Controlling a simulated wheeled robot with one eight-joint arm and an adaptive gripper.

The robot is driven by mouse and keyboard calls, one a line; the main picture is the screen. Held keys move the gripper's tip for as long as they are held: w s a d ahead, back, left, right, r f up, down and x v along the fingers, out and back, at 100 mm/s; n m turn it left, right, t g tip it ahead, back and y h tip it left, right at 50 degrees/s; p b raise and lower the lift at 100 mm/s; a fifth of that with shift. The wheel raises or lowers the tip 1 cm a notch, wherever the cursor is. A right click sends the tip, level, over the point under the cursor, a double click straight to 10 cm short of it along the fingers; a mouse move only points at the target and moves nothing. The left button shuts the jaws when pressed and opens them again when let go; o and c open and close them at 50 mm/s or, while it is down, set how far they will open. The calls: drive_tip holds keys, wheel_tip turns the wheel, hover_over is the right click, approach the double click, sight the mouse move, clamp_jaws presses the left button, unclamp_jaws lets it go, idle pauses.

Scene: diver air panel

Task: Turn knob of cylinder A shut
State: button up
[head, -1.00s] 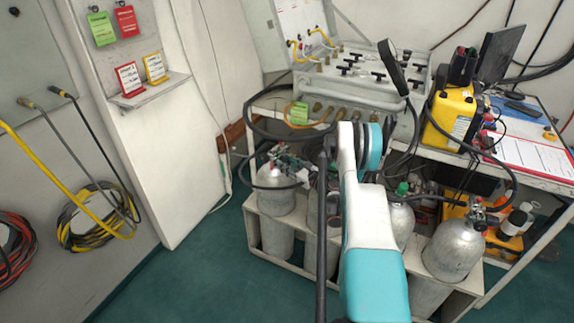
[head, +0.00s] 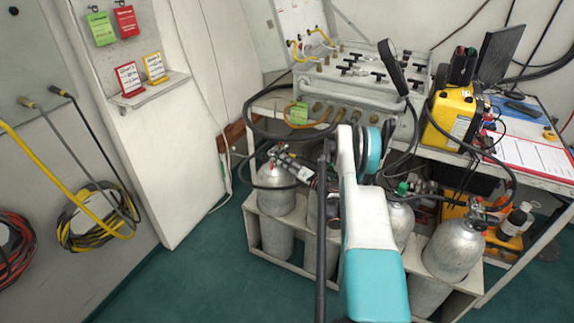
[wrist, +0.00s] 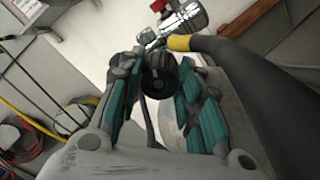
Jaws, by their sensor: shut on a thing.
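In the wrist view a round black knob (wrist: 160,72) sits between the two grey and teal fingers of my gripper (wrist: 158,84). The gripper is shut on this knob. A silver valve body with a red part (wrist: 184,18) lies just beyond it. In the head view the leftmost grey cylinder (head: 275,202) stands upright in the rack, with silver valve fittings above it. My white and teal arm covers much of the middle cylinders there, and the gripper cannot be made out clearly. No letter that marks a cylinder can be read.
A thick black hose with a yellow collar (wrist: 178,43) runs close beside the gripper. The cylinders stand in a pale rack (head: 252,238) under a bench with a valve panel (head: 372,75). More cylinders (head: 452,252) stand at right. Green floor (head: 190,275) at left is clear.

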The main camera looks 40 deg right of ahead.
drive_tip(key=m, duration=0.5)
drive_tip(key=shift+f, duration=0.1)
drive_tip(key=shift+m, duration=0.4)
drive_tip(key=o, duration=1.1)
